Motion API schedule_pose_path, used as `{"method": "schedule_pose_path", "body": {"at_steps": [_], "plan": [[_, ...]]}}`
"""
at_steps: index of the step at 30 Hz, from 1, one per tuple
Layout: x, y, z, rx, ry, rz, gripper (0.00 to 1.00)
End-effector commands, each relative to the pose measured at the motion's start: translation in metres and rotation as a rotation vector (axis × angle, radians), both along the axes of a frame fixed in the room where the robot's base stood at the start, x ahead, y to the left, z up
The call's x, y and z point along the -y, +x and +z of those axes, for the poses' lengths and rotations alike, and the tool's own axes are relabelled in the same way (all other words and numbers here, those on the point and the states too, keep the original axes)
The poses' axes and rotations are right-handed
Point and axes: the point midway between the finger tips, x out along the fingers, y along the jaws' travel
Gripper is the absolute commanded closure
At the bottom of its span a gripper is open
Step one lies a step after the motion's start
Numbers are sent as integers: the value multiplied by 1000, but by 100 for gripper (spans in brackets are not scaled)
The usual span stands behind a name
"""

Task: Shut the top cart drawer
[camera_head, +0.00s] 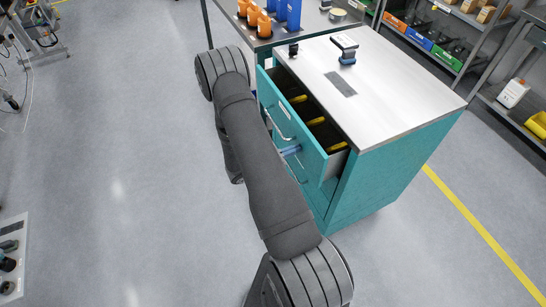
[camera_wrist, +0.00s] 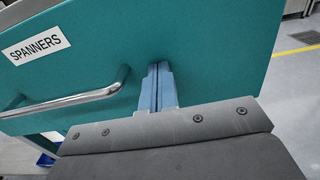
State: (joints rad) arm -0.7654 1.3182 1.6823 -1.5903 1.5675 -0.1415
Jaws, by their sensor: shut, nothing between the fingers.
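The top cart drawer (camera_head: 303,140) stands pulled open from the teal cart (camera_head: 395,165), with its dark inside and several yellow-handled tools showing. In the wrist view its teal front (camera_wrist: 215,70) bears a SPANNERS label (camera_wrist: 36,44) and a metal bar handle (camera_wrist: 85,98). My gripper (camera_head: 291,150) is in front of the drawer front. In the wrist view my gripper's blue fingers (camera_wrist: 158,70) are shut together and empty, just right of the handle's end. The fingertips are at the drawer front; I cannot tell whether they touch it.
The cart's pale top holds a small dark-and-blue device (camera_head: 346,48) and a small black item (camera_head: 293,49). A workbench with orange and blue items (camera_head: 262,22) stands behind. Shelves with bins (camera_head: 420,40) are at the right. The floor left of the cart is clear.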

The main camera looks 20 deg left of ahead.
Motion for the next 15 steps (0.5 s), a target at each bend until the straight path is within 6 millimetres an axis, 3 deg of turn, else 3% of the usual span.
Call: {"method": "schedule_pose_path", "body": {"at_steps": [6, 15], "plan": [[37, 36, 0, 1, 0, -5, 100], [64, 64, 0, 0, 0, -1, 100]]}}
